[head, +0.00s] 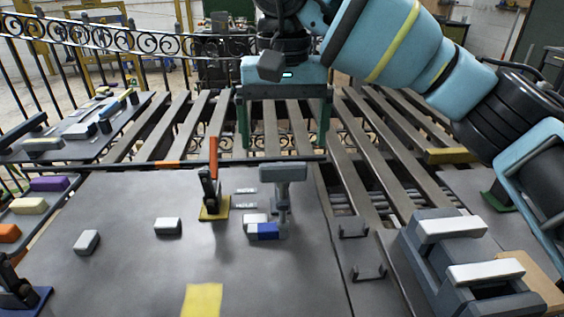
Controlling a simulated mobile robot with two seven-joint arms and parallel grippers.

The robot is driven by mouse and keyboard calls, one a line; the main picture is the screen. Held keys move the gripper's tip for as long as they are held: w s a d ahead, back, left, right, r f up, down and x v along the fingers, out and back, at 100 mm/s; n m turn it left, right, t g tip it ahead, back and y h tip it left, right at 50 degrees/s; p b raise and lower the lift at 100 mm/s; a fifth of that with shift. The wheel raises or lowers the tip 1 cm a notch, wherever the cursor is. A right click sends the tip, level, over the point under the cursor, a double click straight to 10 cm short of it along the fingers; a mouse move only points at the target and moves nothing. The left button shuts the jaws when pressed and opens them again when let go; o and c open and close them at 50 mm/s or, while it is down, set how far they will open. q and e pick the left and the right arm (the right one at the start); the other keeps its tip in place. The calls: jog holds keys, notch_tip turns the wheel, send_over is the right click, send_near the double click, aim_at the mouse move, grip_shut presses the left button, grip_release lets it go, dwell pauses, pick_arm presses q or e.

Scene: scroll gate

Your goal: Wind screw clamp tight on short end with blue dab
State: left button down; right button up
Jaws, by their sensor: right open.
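A grey screw clamp (283,188) with a wide block-shaped head stands upright on the grey bench plate, right of its middle. At its foot lies a short grey-white end piece (255,220) with a blue dab (264,231) on its front right part. Whether the clamp's screw touches the piece cannot be told. My right gripper (284,133) is open and empty, with green fingers pointing down. It appears above and behind the clamp, apart from it. My left gripper is not in view.
An orange-handled toggle clamp (211,185) on a yellow base stands close left of the screw clamp. Small grey blocks (168,227) lie further left. A large grey fixture (460,262) occupies the right. The plate (130,200) has free room at left; dark slats (205,122) lie behind.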

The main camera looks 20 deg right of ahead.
aim_at(283, 164)
notch_tip(283, 164, down, 7)
jog(key=shift+w+r, duration=0.1)
jog(key=shift+r, duration=0.1)
jog(key=shift+c, duration=0.3)
jog(key=c, duration=0.9)
